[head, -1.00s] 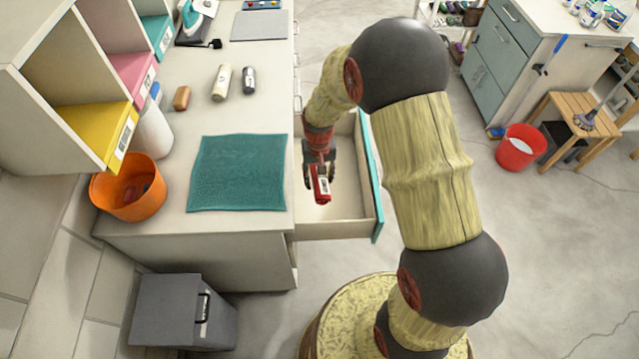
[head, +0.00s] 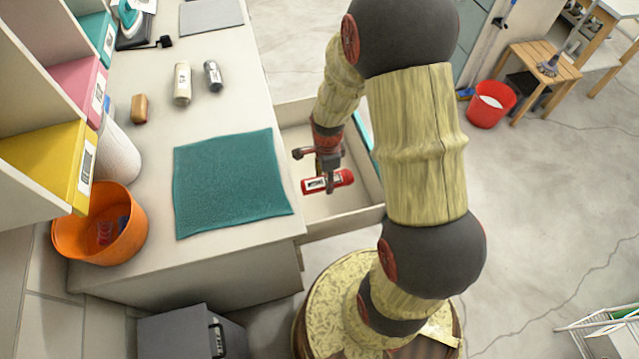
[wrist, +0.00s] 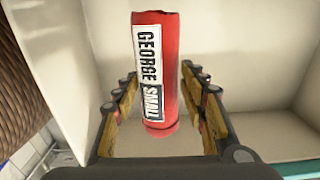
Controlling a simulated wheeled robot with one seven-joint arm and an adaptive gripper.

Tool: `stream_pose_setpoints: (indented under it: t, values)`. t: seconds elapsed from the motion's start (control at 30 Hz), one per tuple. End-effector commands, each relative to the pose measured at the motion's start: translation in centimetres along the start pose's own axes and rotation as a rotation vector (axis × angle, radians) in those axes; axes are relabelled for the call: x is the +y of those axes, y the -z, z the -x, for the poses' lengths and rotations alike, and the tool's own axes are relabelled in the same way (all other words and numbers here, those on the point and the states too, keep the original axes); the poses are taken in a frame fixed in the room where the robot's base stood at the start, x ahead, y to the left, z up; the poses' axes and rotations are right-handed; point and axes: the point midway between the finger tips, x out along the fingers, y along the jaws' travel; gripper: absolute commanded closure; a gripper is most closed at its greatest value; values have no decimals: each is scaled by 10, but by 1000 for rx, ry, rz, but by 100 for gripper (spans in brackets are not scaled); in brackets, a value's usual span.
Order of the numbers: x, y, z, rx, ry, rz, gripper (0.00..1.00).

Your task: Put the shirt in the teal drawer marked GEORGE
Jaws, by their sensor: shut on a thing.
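The shirt (head: 340,179) is a red roll with a white label; in the wrist view the roll (wrist: 172,55) reads GEORGE SMALL. My gripper (head: 322,170) is shut on it and holds it over the open drawer. In the wrist view my gripper's fingers (wrist: 160,90) stand on either side of the roll, whose far end sticks out beyond them. The open drawer has a teal front (head: 364,142) and pale inside walls (wrist: 80,60); its visible floor looks bare. No name on the drawer front is readable from here. My arm hides part of the drawer.
A teal mat (head: 230,185) lies on the counter beside the drawer. A grey bin (head: 180,335) is below. Open floor lies to the right.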

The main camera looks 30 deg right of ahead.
Motion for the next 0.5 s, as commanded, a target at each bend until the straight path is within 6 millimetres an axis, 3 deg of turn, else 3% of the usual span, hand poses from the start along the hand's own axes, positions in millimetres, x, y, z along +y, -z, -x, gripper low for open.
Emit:
stream_pose_setpoints:
  t: [0.2, 0.5]
  values:
    - [0, 0, -42, 0, -2, 3, 87]
    - [0, 0, -74, 0, -2, 4, 87]
